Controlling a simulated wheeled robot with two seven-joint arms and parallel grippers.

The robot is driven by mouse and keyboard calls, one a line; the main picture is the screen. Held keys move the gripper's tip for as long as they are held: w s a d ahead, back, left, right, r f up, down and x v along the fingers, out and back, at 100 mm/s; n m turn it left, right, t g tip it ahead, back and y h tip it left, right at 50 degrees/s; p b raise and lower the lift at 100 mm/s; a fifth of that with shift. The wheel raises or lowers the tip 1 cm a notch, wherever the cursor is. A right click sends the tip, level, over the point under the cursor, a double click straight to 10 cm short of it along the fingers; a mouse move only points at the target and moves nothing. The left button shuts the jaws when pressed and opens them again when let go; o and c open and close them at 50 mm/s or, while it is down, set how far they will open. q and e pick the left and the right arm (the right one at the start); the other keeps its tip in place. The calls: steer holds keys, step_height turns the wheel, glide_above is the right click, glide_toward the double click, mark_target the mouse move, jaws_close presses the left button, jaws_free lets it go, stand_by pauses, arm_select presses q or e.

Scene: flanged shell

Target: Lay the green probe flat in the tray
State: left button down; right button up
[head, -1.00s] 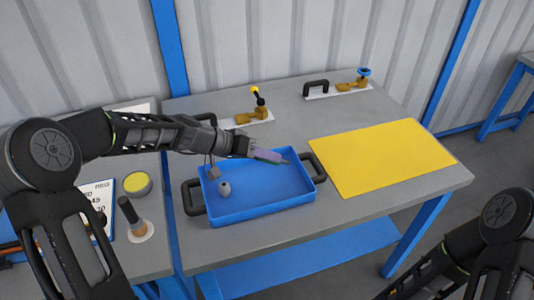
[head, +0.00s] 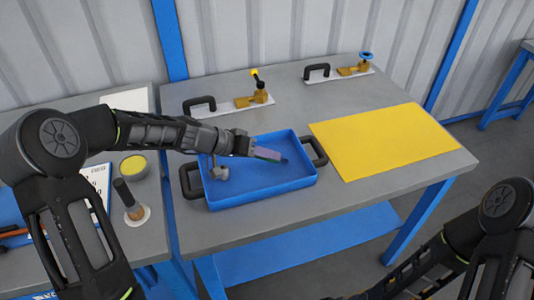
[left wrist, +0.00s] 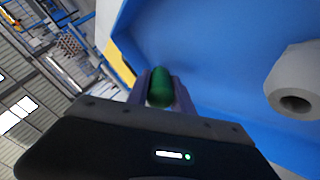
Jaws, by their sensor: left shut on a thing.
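The blue tray (head: 262,198) with black side handles stands on the grey table. My left gripper (head: 268,155) reaches over the tray from the left, its purple fingers above the tray floor. It is shut on the green probe (left wrist: 160,88), whose rounded end shows between the fingers in the left wrist view. In the head view the probe is mostly hidden by the fingers. I cannot tell whether it touches the tray floor. Of my right arm only dark links show at the lower right; its gripper is out of view.
A grey part with a hole (head: 220,174) sits in the tray's left side; it is close in the left wrist view (left wrist: 295,85). A yellow mat (head: 385,145) lies to the right. Two clamp fixtures stand behind. A side table at left holds a yellow-topped tin (head: 134,165).

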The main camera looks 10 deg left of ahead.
stand_by(0.4)
arm_select(q)
steer(key=c, duration=1)
jaws_free()
steer(key=shift+c, duration=0.2)
steer(key=shift+a, duration=0.1)
steer(key=b+v, duration=0.1)
steer(key=v, duration=0.5)
steer(key=shift+s+a+r, duration=0.2)
steer(key=shift+r, duration=0.05)
steer(key=shift+s+a+r, duration=0.25)
steer(key=shift+a+r, duration=0.05)
